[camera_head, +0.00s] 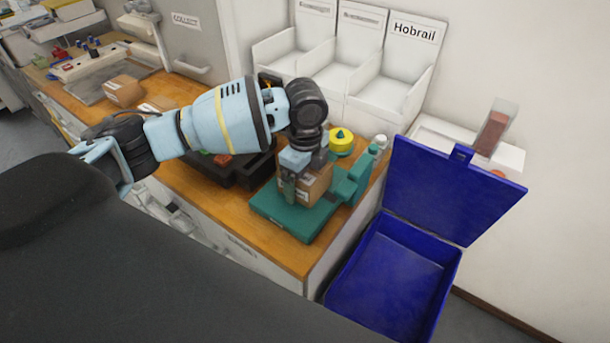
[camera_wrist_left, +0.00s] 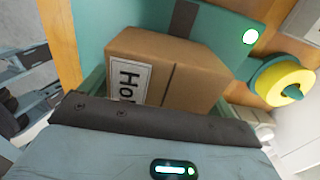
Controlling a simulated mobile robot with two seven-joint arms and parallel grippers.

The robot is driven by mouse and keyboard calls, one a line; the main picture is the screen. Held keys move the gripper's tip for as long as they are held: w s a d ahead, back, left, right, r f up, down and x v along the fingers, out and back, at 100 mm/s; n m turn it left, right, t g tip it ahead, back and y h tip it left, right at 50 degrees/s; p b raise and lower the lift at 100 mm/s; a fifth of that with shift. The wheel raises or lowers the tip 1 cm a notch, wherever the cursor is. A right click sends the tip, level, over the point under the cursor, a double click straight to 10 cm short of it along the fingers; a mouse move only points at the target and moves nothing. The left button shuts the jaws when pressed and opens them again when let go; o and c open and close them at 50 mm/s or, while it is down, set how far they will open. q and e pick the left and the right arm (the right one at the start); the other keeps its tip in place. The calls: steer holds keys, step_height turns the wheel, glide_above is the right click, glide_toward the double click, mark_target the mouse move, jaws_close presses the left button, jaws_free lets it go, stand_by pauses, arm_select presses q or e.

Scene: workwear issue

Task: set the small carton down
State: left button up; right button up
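The small carton (camera_head: 319,187) is a brown cardboard box over the teal stand (camera_head: 285,219) at the counter's right end. In the left wrist view the carton (camera_wrist_left: 180,72) has a white label starting "Ho". My left gripper (camera_head: 300,188) reaches down over the carton, with its fingers at two opposite sides; it appears shut on it. The carton's underside is hidden, so I cannot tell whether it touches the stand. My right gripper is not in view.
An open blue bin (camera_head: 405,272) stands right of the counter. White compartments, one labelled "Hobrail" (camera_head: 400,82), stand behind. Other cartons (camera_head: 123,91) lie further left.

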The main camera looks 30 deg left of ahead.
arm_select(q)
steer(key=shift+o, duration=0.9)
steer(key=shift+r, duration=0.15)
step_height(320, 180, up, 11)
steer(key=shift+f, duration=0.15)
steer(key=shift+r, duration=0.7)
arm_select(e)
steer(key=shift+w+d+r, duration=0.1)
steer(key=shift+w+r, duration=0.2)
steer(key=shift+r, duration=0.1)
arm_select(q)
steer(key=shift+c, duration=0.4)
